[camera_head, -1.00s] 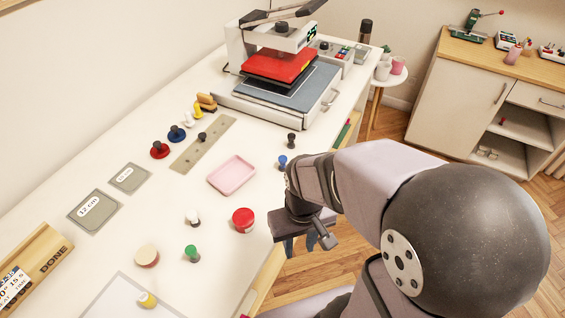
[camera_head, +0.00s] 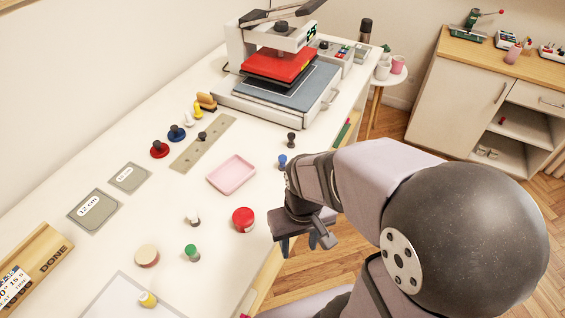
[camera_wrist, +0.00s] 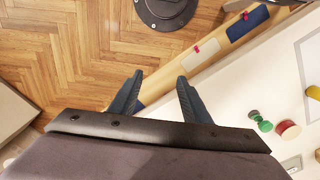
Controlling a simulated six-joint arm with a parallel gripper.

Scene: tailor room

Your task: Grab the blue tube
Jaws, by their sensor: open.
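A small blue-topped piece (camera_head: 282,161), the likely blue tube, stands on the white table near its right edge, just left of my arm. It is small, and my arm comes close to its lower right side. My gripper (camera_head: 298,246) is beyond the table's right edge, below the blue piece in the picture and apart from it. In the wrist view, my gripper's two dark fingers (camera_wrist: 158,82) are spread and empty over the wooden floor and table edge. I cannot make out the blue piece in the wrist view.
Near the gripper are a red round tin (camera_head: 243,219), a green-topped piece (camera_head: 191,251) and a pink tray (camera_head: 231,174). A black-topped piece (camera_head: 291,139) stands behind the blue one. A heat press (camera_head: 280,66) stands at the back. Floor lies right of the table.

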